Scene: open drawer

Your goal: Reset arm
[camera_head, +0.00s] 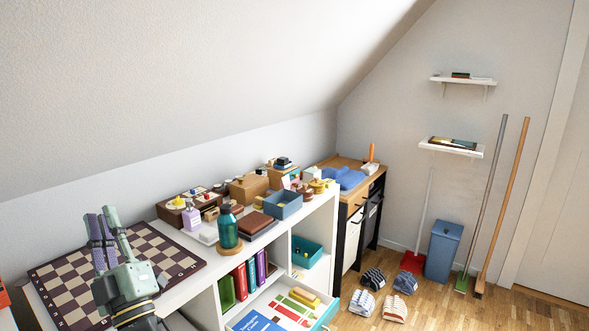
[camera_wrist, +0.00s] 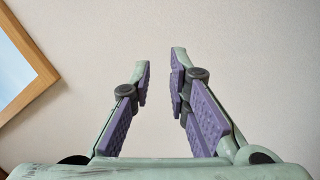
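My gripper (camera_head: 104,228) is at the lower left of the head view, pointing up in front of the chessboard (camera_head: 185,262). In the wrist view my gripper (camera_wrist: 159,85) has its two fingers apart with purple pads, and only plain wall shows between them. It holds nothing. An open drawer (camera_head: 325,318) with flat colourful items shows at the bottom of the head view, in the white shelf unit (camera_head: 207,298).
A teal bottle (camera_head: 229,230), a blue bin (camera_head: 283,205) and several boxes crowd the shelf top. A blue trash bin (camera_head: 443,251), brooms (camera_head: 503,205) and shoes (camera_head: 374,279) stand on the floor at right. A wooden frame (camera_wrist: 46,72) edges the wrist view. Open floor lies at lower right.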

